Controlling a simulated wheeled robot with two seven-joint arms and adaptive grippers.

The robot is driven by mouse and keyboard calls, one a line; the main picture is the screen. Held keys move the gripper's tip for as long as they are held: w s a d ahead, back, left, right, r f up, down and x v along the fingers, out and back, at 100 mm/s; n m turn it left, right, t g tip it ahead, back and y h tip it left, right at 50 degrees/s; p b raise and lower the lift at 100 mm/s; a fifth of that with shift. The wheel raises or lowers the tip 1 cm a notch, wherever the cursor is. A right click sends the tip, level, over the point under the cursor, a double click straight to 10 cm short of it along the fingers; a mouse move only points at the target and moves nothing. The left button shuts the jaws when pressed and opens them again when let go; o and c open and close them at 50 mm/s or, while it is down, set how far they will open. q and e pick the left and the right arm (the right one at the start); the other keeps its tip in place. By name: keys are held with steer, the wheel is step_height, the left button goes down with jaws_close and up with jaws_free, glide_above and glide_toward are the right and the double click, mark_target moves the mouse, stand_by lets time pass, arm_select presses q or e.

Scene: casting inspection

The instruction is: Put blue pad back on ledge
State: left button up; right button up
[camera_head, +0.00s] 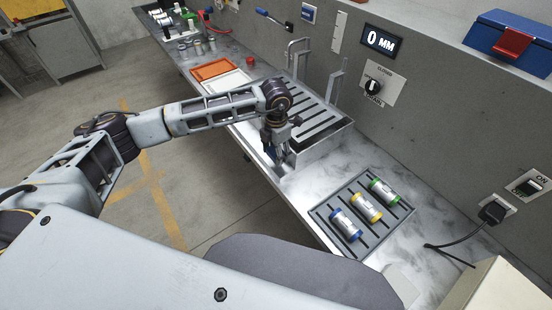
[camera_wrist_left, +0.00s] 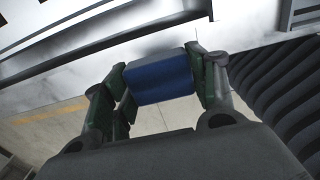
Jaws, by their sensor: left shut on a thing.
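The blue pad (camera_wrist_left: 160,78) is a small block with a dark blue face and a grey top, seen in the left wrist view. My left gripper (camera_head: 277,158) is shut on it, with one green-lined finger at each end of the pad. In the head view the gripper points down beside the front left of a slotted metal box (camera_head: 322,128), above the bench's front edge. The pad is mostly hidden there by the fingers. I cannot tell whether the pad touches anything below. Which surface is the ledge is not clear. My right gripper is out of view.
A grey rack (camera_head: 330,208) holds blue, yellow and green-ended cylinders. An orange tray (camera_head: 211,69) and a white tray (camera_head: 228,83) lie farther along the metal bench. Upright metal brackets stand by the slotted box. A blue box (camera_head: 510,40) with a red latch sits on the wall shelf.

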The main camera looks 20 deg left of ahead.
arm_select(q)
steer(key=shift+f+p, duration=0.3)
steer(key=shift+f, duration=1.7)
steer(key=shift+f+b, duration=0.35)
steer(key=o, duration=1)
steer(key=shift+r, duration=0.1)
